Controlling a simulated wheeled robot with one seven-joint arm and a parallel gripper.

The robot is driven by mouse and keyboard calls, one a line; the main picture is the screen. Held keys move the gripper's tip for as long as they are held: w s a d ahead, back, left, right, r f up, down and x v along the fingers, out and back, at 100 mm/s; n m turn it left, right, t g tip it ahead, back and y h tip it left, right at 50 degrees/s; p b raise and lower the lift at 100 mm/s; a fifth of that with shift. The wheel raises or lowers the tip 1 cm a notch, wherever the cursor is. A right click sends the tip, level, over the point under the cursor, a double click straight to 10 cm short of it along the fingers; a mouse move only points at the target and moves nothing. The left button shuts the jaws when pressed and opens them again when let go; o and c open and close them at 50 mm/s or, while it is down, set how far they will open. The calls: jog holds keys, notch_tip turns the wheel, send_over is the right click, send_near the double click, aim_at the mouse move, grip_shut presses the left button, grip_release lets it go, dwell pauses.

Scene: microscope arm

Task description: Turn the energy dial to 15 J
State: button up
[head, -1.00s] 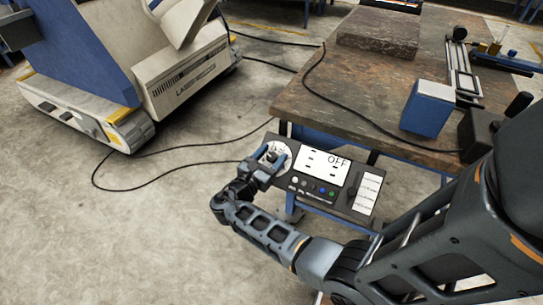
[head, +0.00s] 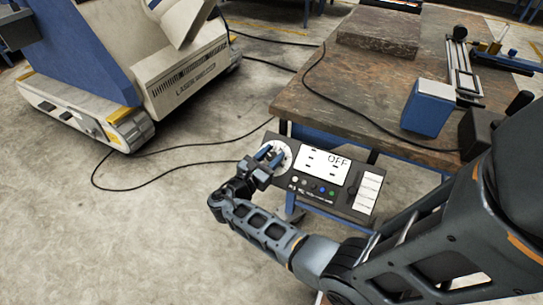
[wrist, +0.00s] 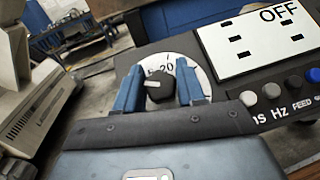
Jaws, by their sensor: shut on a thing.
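The energy dial is a black knob (wrist: 159,88) with a white pointer mark, on a round white scale (head: 285,152) at the left end of the control panel. In the wrist view the numeral 20 shows just above the knob, and the pointer points left and slightly up; other numerals are partly hidden by my fingers. My gripper (head: 270,155) has its two blue fingers on either side of the knob, shut on it. It also shows in the wrist view (wrist: 160,76). The panel display (head: 325,167) reads OFF.
A row of small buttons (head: 320,190) sits below the display, with a white label strip (head: 368,190) to its right. The worktable (head: 330,95) stands behind the panel. A laser unit (head: 185,75) stands at upper left, and cables cross the floor.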

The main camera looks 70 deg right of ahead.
jog(key=m+g+y+b, duration=0.1)
jog(key=m+g, duration=0.1)
jog(key=m, duration=0.1)
jog(key=m+g+y+b, duration=0.1)
jog(key=m+g, duration=0.1)
jog(key=shift+f+m+g+y, duration=0.1)
jog(key=shift+m+g+y, duration=0.2)
jog(key=shift+m, duration=0.1)
jog(key=shift+m+g+y+b, duration=0.45)
jog(key=shift+m+g+y, duration=1.1)
jog(key=shift+m, duration=0.75)
jog(key=shift+a+y, duration=0.1)
jog(key=shift+y, duration=0.15)
jog(key=o, duration=1)
jog(key=shift+s, duration=0.1)
jog(key=shift+c, duration=0.2)
jog(key=v, duration=0.7)
jog(key=shift+w+a+r, duration=0.2)
jog(key=shift+w+a, duration=0.05)
jog(key=shift+w, duration=0.05)
